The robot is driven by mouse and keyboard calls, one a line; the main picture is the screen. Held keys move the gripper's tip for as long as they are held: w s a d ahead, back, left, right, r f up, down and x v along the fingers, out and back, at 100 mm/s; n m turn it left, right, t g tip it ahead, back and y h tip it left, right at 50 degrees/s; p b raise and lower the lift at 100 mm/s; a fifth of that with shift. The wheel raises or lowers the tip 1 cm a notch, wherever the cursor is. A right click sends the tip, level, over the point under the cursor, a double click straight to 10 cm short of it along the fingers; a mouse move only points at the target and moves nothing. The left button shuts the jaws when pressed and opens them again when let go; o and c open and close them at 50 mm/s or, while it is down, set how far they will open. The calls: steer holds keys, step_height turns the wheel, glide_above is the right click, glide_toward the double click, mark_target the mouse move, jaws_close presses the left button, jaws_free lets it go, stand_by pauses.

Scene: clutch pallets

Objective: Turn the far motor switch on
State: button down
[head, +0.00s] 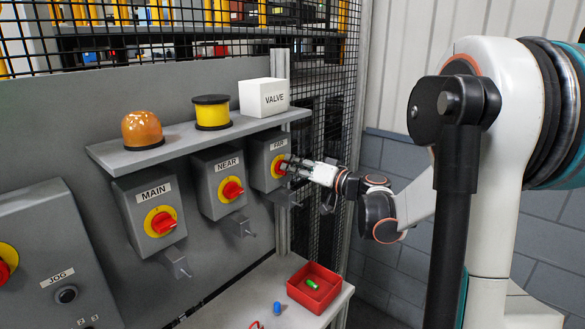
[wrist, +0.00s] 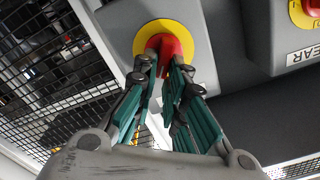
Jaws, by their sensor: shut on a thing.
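The far motor switch is a grey box labelled FAR (head: 263,158) on the panel, at the right end of a row with MAIN and NEAR. Its red knob sits on a yellow disc and is mostly covered by my gripper in the head view. In the wrist view the red knob (wrist: 170,46) and yellow disc (wrist: 143,38) show at the top centre. My gripper (head: 290,168) is at the knob, its fingers (wrist: 165,64) closed on the knob from both sides. The knob's exact angle is partly hidden by the fingers.
The NEAR switch (head: 218,186) and MAIN switch (head: 150,212) stand to the left, their red knobs slanted. A red tray (head: 327,272) is on the bench below.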

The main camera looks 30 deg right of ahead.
steer(key=m, duration=0.3)
steer(key=f+m+b, duration=0.1)
steer(key=m, duration=0.7)
steer(key=shift+w+d+f+b, duration=0.15)
steer(key=shift+d+f+b, duration=0.1)
steer(key=shift+d+b, duration=0.1)
steer(key=c, duration=1.6)
jaws_free()
steer(key=shift+c, duration=0.2)
steer(key=v, duration=1.2)
